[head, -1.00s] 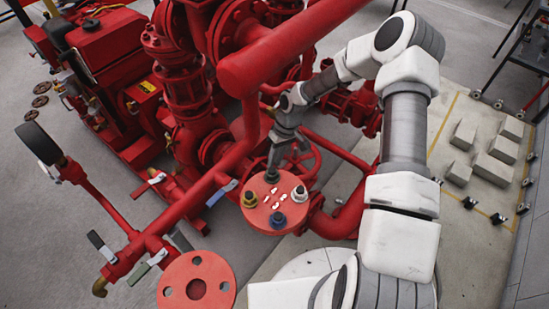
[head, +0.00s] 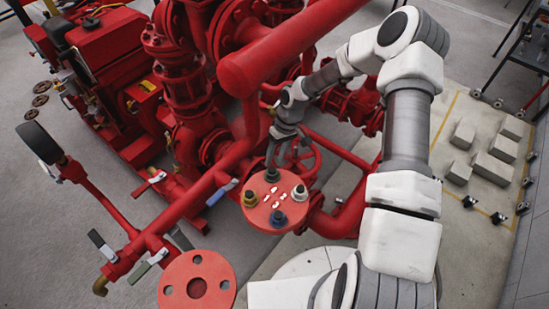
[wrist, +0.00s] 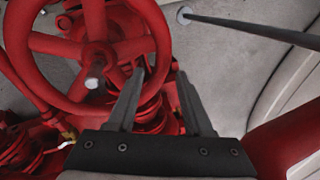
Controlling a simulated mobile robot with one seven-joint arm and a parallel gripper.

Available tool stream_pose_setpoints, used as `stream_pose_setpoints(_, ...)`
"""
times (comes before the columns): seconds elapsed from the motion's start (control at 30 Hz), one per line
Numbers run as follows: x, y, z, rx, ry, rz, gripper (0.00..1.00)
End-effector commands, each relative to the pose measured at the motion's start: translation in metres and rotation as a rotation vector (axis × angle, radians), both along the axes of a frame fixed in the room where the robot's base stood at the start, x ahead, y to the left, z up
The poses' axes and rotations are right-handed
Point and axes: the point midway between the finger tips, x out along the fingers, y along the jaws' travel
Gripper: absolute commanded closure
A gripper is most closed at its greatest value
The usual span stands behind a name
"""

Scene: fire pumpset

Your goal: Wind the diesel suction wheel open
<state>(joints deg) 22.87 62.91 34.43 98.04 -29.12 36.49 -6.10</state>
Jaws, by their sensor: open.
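A red spoked handwheel (wrist: 38,82) fills the upper left of the wrist view, with a pale stem end at its hub. In the head view the wheel's rim (head: 317,163) shows partly, behind my gripper and the round red flange plate. My gripper (wrist: 162,76) is open and empty, at the wheel's lower right rim in the wrist view. Its left finger overlaps the rim in the picture and its right finger lies outside it. I cannot tell whether either touches.
A round red flange plate (head: 263,214) with coloured fittings stands just in front of my gripper. A thick red pipe (head: 290,45) runs above it. Another flange (head: 196,284) and lever valves lie left. Grey blocks (head: 493,168) sit on the floor at right.

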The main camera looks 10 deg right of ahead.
Motion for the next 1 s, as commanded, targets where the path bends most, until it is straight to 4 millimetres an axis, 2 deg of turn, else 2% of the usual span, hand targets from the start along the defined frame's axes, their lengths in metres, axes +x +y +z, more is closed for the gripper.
stream_pose_setpoints(0.2, 0.006, -0.009, 0.039, 0.0, -0.004, -0.002, 0.49)
stream_pose_setpoints(0.4, 0.008, -0.014, 0.058, 0.001, -0.003, -0.001, 0.49)
stream_pose_setpoints(1.0, 0.008, -0.015, 0.062, -0.002, -0.003, -0.001, 0.49)
